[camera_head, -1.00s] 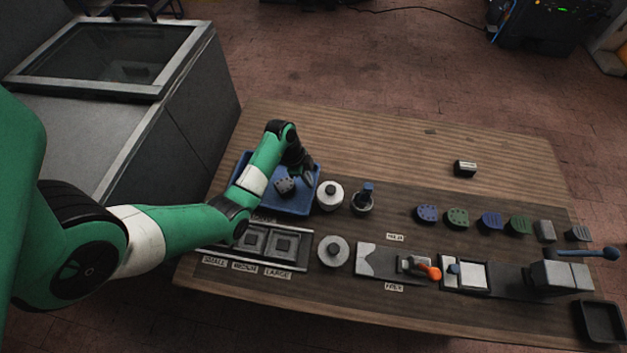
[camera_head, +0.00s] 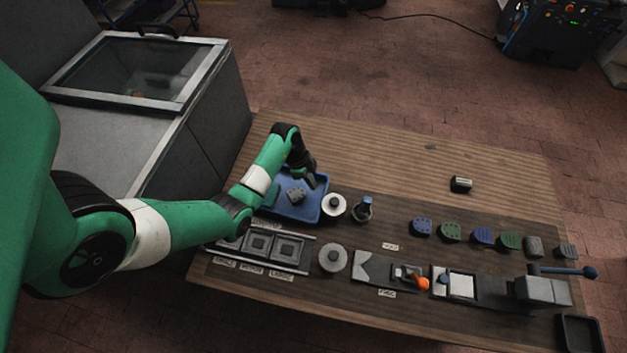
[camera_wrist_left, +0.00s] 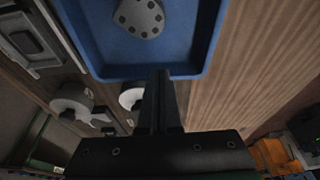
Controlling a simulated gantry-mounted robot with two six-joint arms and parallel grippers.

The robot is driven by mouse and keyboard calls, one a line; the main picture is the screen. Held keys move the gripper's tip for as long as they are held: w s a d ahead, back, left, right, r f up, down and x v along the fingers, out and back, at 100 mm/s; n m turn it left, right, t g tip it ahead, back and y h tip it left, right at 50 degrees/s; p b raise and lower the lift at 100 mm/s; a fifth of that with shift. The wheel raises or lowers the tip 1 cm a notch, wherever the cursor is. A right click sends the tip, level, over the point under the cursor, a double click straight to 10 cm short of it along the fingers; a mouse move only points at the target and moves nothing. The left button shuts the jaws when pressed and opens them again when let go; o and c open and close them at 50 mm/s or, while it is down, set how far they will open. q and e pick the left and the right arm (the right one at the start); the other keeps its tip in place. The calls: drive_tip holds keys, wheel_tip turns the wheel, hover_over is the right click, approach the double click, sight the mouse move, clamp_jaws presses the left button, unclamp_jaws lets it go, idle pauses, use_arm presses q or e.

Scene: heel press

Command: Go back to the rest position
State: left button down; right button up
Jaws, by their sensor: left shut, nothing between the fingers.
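My left gripper (camera_head: 309,177) is shut and empty, above the right part of the blue tray (camera_head: 313,212). In the left wrist view its fingers (camera_wrist_left: 160,78) are together and point toward the tray's near rim (camera_wrist_left: 190,73). A grey heel piece with dark holes (camera_head: 296,194) lies in the tray, apart from the fingers; it also shows in the left wrist view (camera_wrist_left: 140,17). My right gripper is in neither view.
Several heel pieces (camera_head: 451,232) line the board. A lever press (camera_head: 542,290) stands at the right. The table's back (camera_head: 400,150) is mostly clear.

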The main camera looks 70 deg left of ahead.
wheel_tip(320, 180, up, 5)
drive_tip(key=p, duration=0.3)
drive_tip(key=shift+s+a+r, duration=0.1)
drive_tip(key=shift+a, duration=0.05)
